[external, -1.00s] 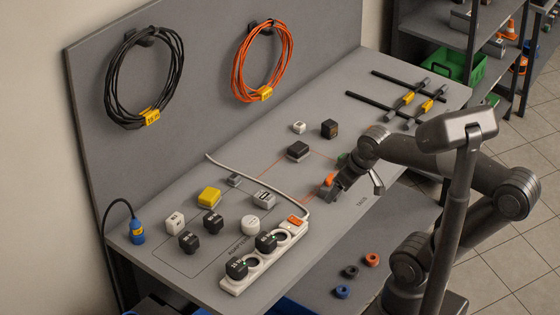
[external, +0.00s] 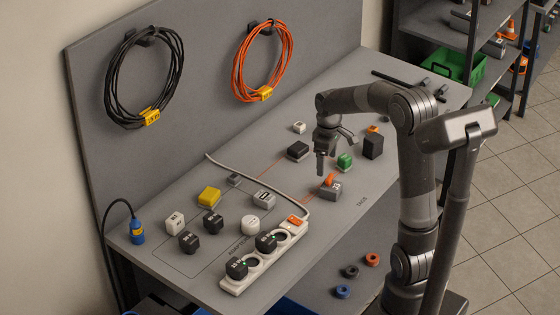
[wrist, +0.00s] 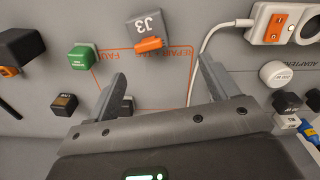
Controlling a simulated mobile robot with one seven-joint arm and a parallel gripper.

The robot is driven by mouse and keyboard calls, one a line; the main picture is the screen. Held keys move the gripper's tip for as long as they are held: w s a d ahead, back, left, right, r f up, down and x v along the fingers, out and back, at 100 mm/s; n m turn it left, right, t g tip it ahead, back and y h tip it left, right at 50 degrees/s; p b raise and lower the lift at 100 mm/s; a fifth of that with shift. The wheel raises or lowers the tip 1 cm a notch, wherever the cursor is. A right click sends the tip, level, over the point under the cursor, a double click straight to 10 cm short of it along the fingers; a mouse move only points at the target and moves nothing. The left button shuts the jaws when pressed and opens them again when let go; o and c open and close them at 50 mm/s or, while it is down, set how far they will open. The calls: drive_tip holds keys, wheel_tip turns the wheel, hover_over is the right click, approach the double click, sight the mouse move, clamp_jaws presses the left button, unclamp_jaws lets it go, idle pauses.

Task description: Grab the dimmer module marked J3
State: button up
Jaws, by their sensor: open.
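The J3 dimmer module (external: 330,193) is a grey block with an orange part, lying on the bench near its front edge. In the wrist view the module (wrist: 146,23) shows its J3 marking, beyond the fingertips and near the top edge. My gripper (external: 326,168) is above the bench with its fingers pointing down, apart from the module.
A green block (external: 345,162) and a tall dark box (external: 373,147) stand right of the module. A black box (external: 298,150) lies behind. The white power strip (external: 262,262), its cable (wrist: 211,38) and several small adapters lie to the left in the external view.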

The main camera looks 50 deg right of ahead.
sight(331, 185)
drive_tip(key=shift+w+d+f, duration=0.25)
drive_tip(key=shift+d+f, duration=0.45)
drive_tip(key=shift+f, duration=0.05)
wheel_tip(331, 185, down, 5)
drive_tip(key=shift+s+d+f, duration=0.1)
drive_tip(key=shift+f, duration=0.05)
drive_tip(key=shift+s+d+f, duration=0.1)
drive_tip(key=shift+s+f, duration=0.1)
drive_tip(key=shift+f, duration=0.7)
drive_tip(key=shift+s+d+f, duration=0.1)
drive_tip(key=shift+s+f, duration=0.05)
drive_tip(key=shift+f, duration=0.75)
drive_tip(key=shift+s+d+f, duration=0.1)
drive_tip(key=shift+s+f, duration=0.1)
drive_tip(key=shift+f, duration=0.7)
drive_tip(key=shift+c, duration=0.2)
drive_tip(key=c, duration=1.2)
